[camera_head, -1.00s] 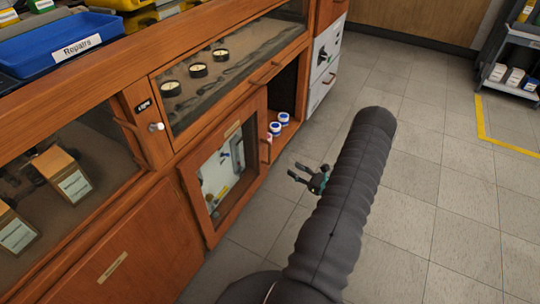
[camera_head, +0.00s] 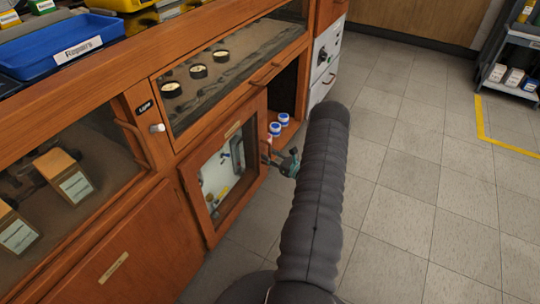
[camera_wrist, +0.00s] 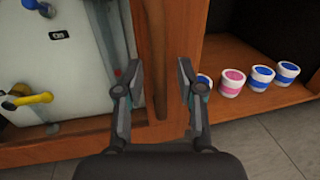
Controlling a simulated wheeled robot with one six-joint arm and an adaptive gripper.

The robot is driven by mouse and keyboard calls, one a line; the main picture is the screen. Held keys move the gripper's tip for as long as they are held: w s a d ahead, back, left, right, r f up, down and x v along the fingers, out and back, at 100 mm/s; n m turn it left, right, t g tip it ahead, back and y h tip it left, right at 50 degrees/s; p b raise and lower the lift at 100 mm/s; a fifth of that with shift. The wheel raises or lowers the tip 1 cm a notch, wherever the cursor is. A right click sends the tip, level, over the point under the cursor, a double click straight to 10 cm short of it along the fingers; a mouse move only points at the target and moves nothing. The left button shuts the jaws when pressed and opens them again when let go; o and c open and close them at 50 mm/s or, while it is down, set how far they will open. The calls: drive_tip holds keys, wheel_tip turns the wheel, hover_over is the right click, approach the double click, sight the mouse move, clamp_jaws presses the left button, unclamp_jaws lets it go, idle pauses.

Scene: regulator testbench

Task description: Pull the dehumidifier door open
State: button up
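The door (camera_head: 238,190) I take for the dehumidifier door is a wood-framed glass panel low in the cabinet. Its small label (camera_head: 232,130) is not readable. It looks shut, with valves and fittings behind the glass. Its vertical wooden handle (camera_wrist: 155,40) is on the right side of the frame. My gripper (camera_head: 268,157) is at the handle's height beside the door's right edge. In the wrist view my gripper (camera_wrist: 158,82) is open, with the handle's lower part showing between the two fingers. I cannot tell whether either finger touches it.
An open shelf right of the door holds several small jars (camera_head: 281,118). A glass-fronted drawer with a handle (camera_head: 265,74) is above the door. A white cabinet (camera_head: 325,60) stands beyond the shelf. The tiled floor (camera_head: 400,200) in front and to the right is clear.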

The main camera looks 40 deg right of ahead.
clamp_jaws()
idle(0.3)
